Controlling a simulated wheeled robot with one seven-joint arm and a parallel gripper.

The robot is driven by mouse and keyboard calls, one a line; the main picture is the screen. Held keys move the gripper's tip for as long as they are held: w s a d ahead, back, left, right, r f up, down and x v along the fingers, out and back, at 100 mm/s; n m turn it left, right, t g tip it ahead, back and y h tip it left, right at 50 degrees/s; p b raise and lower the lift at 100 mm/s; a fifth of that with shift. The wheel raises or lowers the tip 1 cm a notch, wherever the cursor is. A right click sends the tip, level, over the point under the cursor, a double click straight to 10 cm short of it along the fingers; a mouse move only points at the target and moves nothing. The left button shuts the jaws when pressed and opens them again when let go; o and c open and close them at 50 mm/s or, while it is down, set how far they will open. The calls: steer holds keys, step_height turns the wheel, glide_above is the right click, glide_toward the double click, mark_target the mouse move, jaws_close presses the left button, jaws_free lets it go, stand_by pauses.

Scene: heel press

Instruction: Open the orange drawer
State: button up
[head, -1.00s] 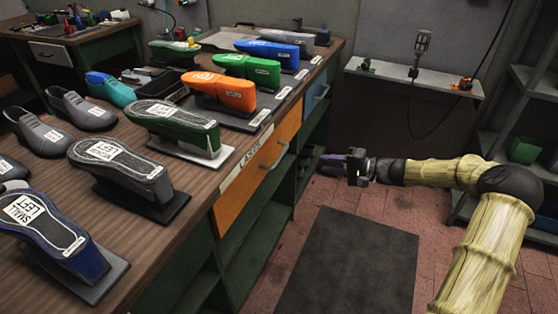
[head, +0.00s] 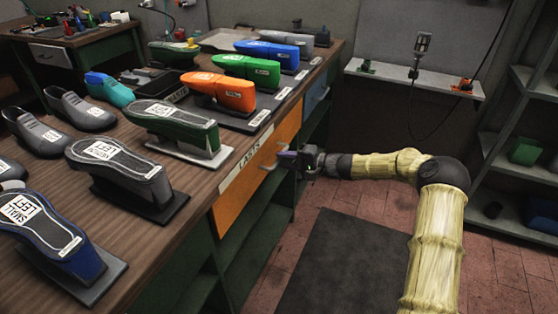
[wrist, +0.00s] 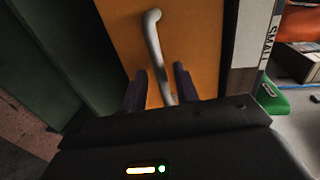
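The orange drawer (head: 243,196) is in the front of the workbench and looks shut. Its pale metal bar handle (head: 271,161) is near the middle of its face. My gripper (head: 287,157) is at the drawer front, by the handle. In the wrist view the orange drawer face (wrist: 199,45) fills the middle, with the handle (wrist: 154,45) running down between the two fingers. My gripper (wrist: 160,88) is open, with a gap on each side of the handle. The handle's lower end is partly hidden behind the gripper body.
The wooden workbench (head: 213,172) carries several shoe lasts, including an orange one (head: 218,90) and a green one (head: 246,66). A blue drawer (head: 317,93) is farther along. A dark mat (head: 345,265) lies on the floor. Shelves (head: 513,140) stand at the right.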

steer(key=shift+x, duration=1.35)
jaws_close()
steer(key=shift+s, duration=0.1)
